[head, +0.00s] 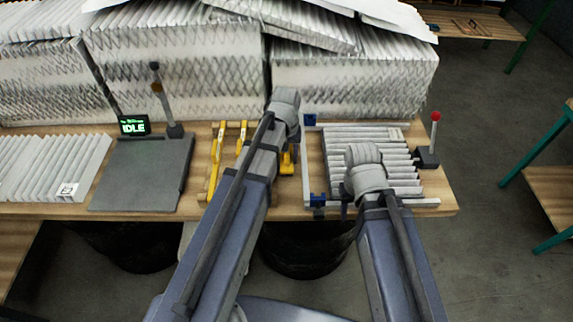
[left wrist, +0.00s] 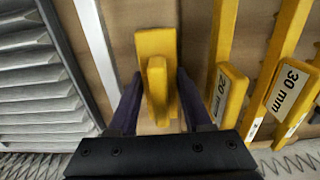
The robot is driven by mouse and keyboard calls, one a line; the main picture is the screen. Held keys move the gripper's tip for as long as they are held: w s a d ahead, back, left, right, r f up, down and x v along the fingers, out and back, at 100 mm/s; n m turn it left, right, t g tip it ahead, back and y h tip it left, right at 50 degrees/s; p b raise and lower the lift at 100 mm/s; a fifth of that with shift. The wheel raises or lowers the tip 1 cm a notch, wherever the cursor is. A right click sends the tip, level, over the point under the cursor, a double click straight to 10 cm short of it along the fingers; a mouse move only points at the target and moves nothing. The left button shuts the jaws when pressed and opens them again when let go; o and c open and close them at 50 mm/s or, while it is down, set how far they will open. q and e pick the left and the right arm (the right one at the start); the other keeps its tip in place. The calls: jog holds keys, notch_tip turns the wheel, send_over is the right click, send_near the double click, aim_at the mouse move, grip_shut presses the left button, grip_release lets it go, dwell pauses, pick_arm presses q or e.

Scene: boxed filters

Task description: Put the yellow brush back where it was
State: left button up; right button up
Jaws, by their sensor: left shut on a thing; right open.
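The yellow brush (left wrist: 157,75) shows between the two dark fingers of my left gripper (left wrist: 158,100) in the left wrist view. The gripper is shut on it. In the head view a small part of the yellow brush (head: 286,163) shows beside my left gripper (head: 291,150), mostly hidden by my left arm. I cannot tell whether the brush touches the wooden bench (head: 456,205). My right gripper (head: 348,207) is open over the front of the filter frame, with its fingers largely hidden by its wrist.
Yellow gauges marked 20 (left wrist: 228,95) and 30 mm (left wrist: 290,90) lie to the right of the brush in the wrist view. A pleated filter (head: 400,150) lies in a frame on the right. A dark plate (head: 140,175) stands left. Boxed filters (head: 350,85) line the back.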

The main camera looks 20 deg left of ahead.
pick_arm(q)
jog(key=shift+f+b, duration=0.85)
jog(key=shift+f, duration=0.45)
jog(key=shift+f, duration=0.2)
jog(key=o, duration=0.9)
jog(key=shift+r, duration=0.15)
notch_tip(320, 180, up, 12)
jog(key=p, duration=1.2)
jog(key=shift+r, duration=0.1)
jog(key=s+d+m, duration=0.2)
jog(key=s+d, duration=0.1)
jog(key=s, duration=0.1)
jog(key=s+d+m, duration=0.2)
jog(key=s+d, duration=0.2)
jog(key=s, duration=0.1)
jog(key=s+d+m+y, duration=0.1)
jog(key=s+d+m, duration=0.2)
jog(key=s, duration=0.2)
jog(key=shift+s+d, duration=0.15)
jog(key=shift+d, duration=0.1)
